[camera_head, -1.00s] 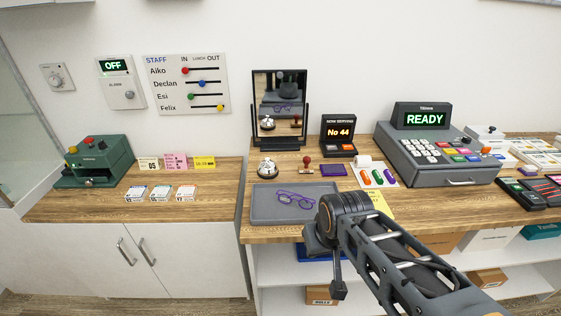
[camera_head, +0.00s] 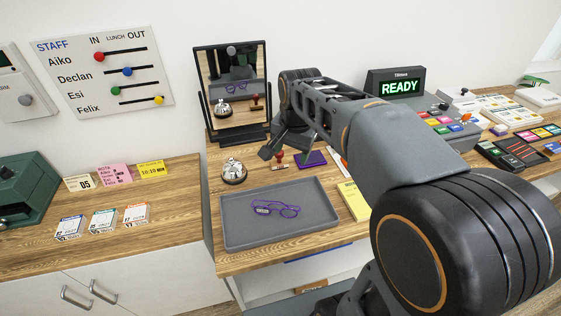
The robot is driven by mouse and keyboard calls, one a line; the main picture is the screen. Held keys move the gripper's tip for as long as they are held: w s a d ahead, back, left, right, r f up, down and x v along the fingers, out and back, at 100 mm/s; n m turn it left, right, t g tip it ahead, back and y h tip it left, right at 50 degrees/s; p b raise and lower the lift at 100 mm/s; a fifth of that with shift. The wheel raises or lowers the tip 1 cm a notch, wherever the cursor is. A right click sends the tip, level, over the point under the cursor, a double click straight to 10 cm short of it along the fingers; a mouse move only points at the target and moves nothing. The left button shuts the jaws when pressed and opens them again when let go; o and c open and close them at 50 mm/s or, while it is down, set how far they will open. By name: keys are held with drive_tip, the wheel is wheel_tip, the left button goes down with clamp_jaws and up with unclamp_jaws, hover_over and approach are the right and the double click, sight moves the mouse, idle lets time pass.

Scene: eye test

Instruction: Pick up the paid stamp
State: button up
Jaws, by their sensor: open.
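A small stamp with a red handle (camera_head: 279,156) stands on the wooden counter, right of the silver bell. No lettering on it can be read, so I cannot tell whether it says paid. My gripper (camera_head: 293,155) is open, pointing down just behind or above the stamp. One finger is to the left of the stamp's handle and the other to its right, over the purple pad (camera_head: 313,156). I cannot tell whether either finger touches anything. The stamp's red handle also shows in the mirror.
The silver bell (camera_head: 234,173) stands left of the stamp, and the mirror (camera_head: 232,88) behind it. A grey tray (camera_head: 235,235) with purple glasses (camera_head: 275,208) lies in front. A yellow notepad (camera_head: 353,200) is to the right. My arm hides part of the register (camera_head: 455,128).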

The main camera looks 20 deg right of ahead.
sight(279, 158)
drive_tip(key=w+m+g+b, duration=0.1)
drive_tip(key=w+m+g, duration=0.1)
drive_tip(key=w+m, duration=0.85)
drive_tip(key=shift+n, duration=0.35)
drive_tip(key=f, duration=0.2)
drive_tip(key=w+f, duration=0.1)
drive_tip(key=f, duration=0.2)
drive_tip(key=w+f+b, duration=0.1)
drive_tip(key=f, duration=0.2)
drive_tip(key=shift+d+f, duration=0.1)
drive_tip(key=shift+d, duration=0.15)
drive_tip(key=shift+a+f, duration=0.15)
drive_tip(key=shift+f, duration=3.05)
drive_tip(key=shift+c, duration=0.2)
drive_tip(key=c, duration=1)
drive_tip(key=shift+r, duration=0.15)
